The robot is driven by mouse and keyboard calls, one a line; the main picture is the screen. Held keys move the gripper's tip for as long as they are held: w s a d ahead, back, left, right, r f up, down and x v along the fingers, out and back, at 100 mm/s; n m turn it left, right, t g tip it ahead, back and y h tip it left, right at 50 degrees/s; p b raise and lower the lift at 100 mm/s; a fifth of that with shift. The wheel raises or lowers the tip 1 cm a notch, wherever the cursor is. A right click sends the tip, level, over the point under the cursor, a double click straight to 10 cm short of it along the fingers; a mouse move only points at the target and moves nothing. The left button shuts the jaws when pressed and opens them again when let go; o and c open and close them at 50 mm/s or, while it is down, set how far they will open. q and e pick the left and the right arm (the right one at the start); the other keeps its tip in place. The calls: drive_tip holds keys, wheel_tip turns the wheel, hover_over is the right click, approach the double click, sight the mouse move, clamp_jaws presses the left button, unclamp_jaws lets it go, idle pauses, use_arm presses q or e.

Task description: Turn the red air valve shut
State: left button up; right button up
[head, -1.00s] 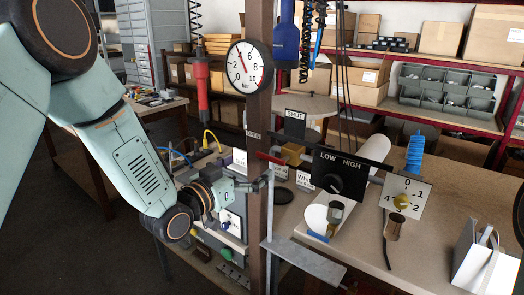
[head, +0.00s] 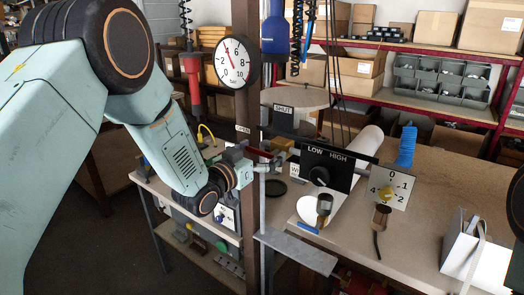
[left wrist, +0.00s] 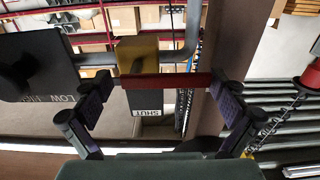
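The red air valve handle (head: 261,152) is a short red bar on a brass body, which shows in the left wrist view (left wrist: 137,50). In the head view the handle lies toward the OPEN label (head: 243,129), apart from the SHUT label (head: 284,109). My left gripper (head: 262,166) is at the handle, partly behind a post. In the left wrist view my left gripper (left wrist: 161,84) is open, its fingers wide apart, with the red handle (left wrist: 165,80) across the space between them. The right fingertip is close to one handle end; contact is unclear.
A black LOW/HIGH panel (head: 325,167) is close right of the handle. A brown post (head: 246,100) stands beside my left gripper, with a pressure gauge (head: 236,62) on it. A grey shelf plate (head: 298,250) juts out below. A numbered dial plate (head: 390,187) is farther right.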

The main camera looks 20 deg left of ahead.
use_arm(q)
drive_tip(key=shift+a+f, duration=0.1)
drive_tip(key=shift+a, duration=0.35)
drive_tip(key=c, duration=0.5)
drive_tip(key=shift+d, duration=0.2)
drive_tip(key=shift+c, duration=1.2)
drive_tip(key=c, duration=0.7)
